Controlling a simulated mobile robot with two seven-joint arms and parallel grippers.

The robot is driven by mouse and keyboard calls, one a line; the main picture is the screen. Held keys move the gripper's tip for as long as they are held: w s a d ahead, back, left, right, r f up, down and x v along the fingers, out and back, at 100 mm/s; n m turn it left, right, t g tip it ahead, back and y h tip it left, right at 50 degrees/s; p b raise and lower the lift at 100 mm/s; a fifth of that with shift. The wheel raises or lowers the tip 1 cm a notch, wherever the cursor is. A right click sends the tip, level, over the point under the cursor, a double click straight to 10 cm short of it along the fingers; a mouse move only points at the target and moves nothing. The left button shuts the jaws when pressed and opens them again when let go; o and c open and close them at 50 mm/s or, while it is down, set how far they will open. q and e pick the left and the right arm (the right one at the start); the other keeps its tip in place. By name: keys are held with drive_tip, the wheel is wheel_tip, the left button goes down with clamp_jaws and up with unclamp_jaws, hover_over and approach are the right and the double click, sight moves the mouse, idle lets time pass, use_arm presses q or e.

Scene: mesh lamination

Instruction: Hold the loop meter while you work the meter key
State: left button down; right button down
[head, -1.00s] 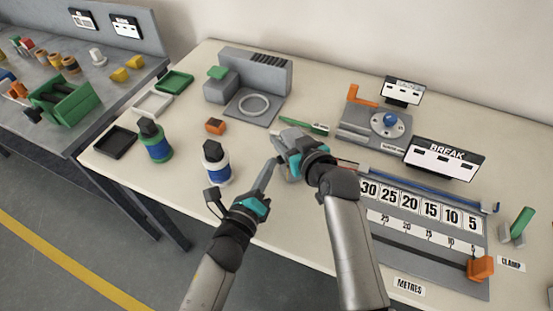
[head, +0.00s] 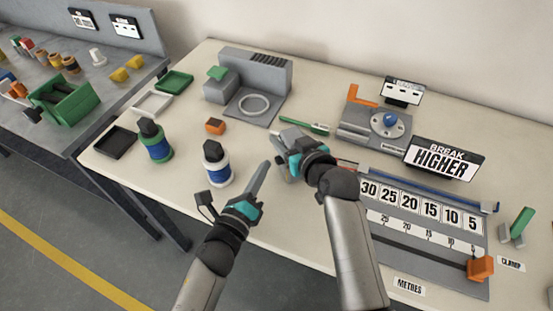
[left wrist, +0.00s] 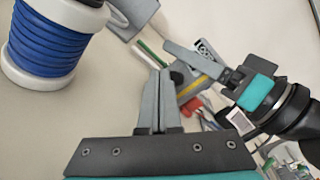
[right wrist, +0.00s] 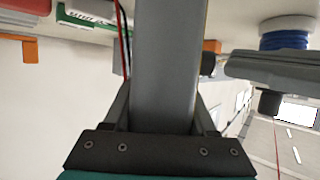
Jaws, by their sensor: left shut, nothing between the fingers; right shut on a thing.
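The grey loop meter (head: 290,138) is in my right gripper (head: 285,163), held above the front middle of the table. In the right wrist view its plain grey body (right wrist: 170,60) fills the space between the fingers. In the left wrist view I see a grey body with a yellow stripe (left wrist: 192,88) and a dark round part, which I cannot surely tell is the meter key. My left gripper (head: 263,172) is shut and empty, below and left of the meter. In the left wrist view its closed fingertips (left wrist: 158,72) appear close to the meter; contact is unclear.
A BREAK sign (head: 443,158) reads HIGHER. A white-and-blue spool (head: 217,167) stands left of my left gripper, with a green-and-blue one (head: 155,143) farther left. A numbered metre board (head: 430,225) lies right of my right arm.

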use_arm(q)
drive_tip(key=shift+s+a, duration=0.4)
drive_tip(key=shift+a, duration=0.35)
drive_tip(key=shift+s+a, duration=0.35)
drive_tip(key=shift+a, duration=0.4)
drive_tip(key=shift+s+a, duration=0.4)
drive_tip(key=shift+a, duration=0.35)
use_arm(e)
drive_tip(key=shift+c, duration=0.6)
unclamp_jaws()
